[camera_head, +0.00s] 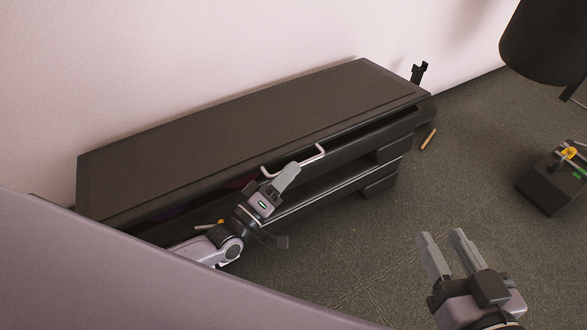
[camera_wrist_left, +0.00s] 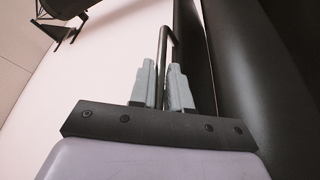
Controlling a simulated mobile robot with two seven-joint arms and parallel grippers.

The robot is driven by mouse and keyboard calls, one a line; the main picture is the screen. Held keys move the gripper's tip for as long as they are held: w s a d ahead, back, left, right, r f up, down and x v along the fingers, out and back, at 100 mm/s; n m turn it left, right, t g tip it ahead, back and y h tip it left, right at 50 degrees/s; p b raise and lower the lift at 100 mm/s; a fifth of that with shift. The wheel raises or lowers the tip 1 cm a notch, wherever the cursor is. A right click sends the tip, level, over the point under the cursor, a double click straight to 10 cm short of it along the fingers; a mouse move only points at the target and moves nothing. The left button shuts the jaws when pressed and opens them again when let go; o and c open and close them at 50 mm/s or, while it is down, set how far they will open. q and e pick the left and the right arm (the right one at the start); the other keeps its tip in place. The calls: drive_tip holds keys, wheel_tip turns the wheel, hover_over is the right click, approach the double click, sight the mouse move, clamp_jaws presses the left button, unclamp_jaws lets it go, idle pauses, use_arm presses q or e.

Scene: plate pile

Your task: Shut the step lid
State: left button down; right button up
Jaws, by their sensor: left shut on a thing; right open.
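The step lid (camera_head: 240,125) is a long dark panel on top of a dark step unit against the wall. A dark gap shows under its front edge, so it stands slightly open. A pale bar handle (camera_head: 308,160) sits at its front edge. My left gripper (camera_head: 283,177) is shut on the handle; in the left wrist view the handle (camera_wrist_left: 163,45) runs up from between the fingers (camera_wrist_left: 164,80). The fingers partly hide the handle's near end. My right gripper (camera_head: 446,243) is open and empty, low over the floor at the right.
The step unit (camera_head: 318,187) has open slots below the lid. A dark box (camera_head: 545,190) with small coloured items stands at the right. A small orange stick (camera_head: 428,139) lies on the floor by the unit's right end. The floor between is clear.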

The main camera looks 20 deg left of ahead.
use_arm(q)
drive_tip(key=shift+w+a+f, duration=0.25)
drive_tip(key=shift+a+f, duration=0.1)
use_arm(e)
drive_tip(key=shift+s+d+r, duration=0.1)
drive_tip(key=shift+d+r, duration=0.05)
drive_tip(key=shift+d, duration=0.3)
use_arm(q)
drive_tip(key=c, duration=1.4)
unclamp_jaws()
drive_tip(key=shift+c, duration=0.2)
drive_tip(key=shift+d, duration=0.1)
drive_tip(key=shift+s+d, duration=0.15)
